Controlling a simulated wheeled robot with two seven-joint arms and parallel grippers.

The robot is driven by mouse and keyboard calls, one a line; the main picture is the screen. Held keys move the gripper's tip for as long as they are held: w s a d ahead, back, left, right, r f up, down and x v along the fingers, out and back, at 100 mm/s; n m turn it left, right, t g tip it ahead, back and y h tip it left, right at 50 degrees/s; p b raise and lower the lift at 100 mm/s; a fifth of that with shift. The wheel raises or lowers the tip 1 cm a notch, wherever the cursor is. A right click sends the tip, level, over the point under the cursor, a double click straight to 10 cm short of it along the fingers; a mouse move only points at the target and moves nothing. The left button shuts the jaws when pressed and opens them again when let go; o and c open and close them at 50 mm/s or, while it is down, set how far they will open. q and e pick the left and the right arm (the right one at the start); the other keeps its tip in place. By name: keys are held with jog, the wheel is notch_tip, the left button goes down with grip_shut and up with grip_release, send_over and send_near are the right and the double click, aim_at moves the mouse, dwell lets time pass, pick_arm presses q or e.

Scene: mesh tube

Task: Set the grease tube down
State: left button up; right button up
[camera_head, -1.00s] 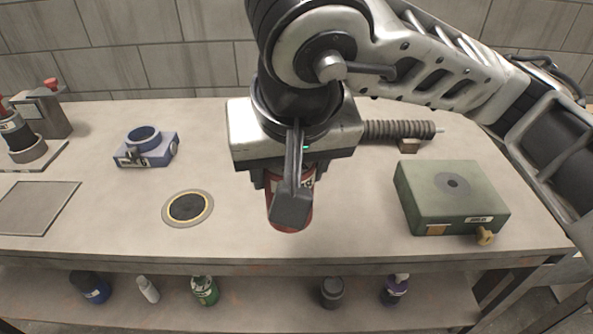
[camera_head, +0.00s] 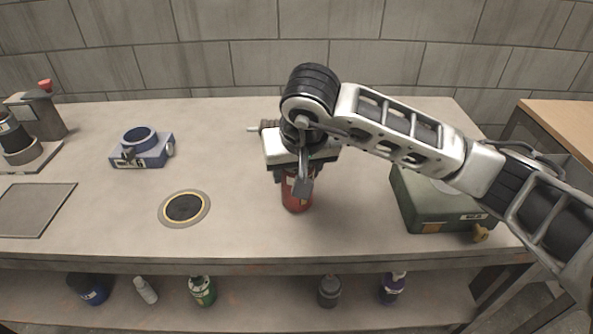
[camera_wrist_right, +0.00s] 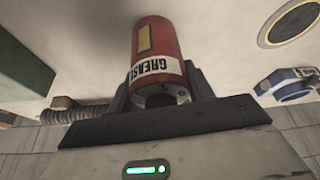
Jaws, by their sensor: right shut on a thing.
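The red grease tube (camera_head: 297,195) is upright in the head view, its lower part showing below my right gripper (camera_head: 297,178). In the right wrist view the tube (camera_wrist_right: 157,45) shows its GREASE label between the fingers of my right gripper (camera_wrist_right: 160,85). The gripper is shut on it from above. The tube's bottom looks at or close to the bench top (camera_head: 240,230); I cannot tell whether it touches. My left gripper is in neither view.
A dark round pad with a yellow ring (camera_head: 184,207) lies left of the tube. A blue clamp block (camera_head: 142,150) stands behind it. A green box (camera_head: 436,205) stands to the right. A ribbed rod (camera_head: 268,128) is partly hidden behind my gripper. Several bottles stand on the lower shelf (camera_head: 240,300).

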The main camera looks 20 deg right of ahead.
jog(key=shift+f, duration=0.45)
jog(key=shift+f, duration=0.15)
jog(key=o, duration=0.6)
jog(key=shift+f, duration=0.15)
jog(key=o, duration=0.4)
jog(key=shift+o, duration=0.2)
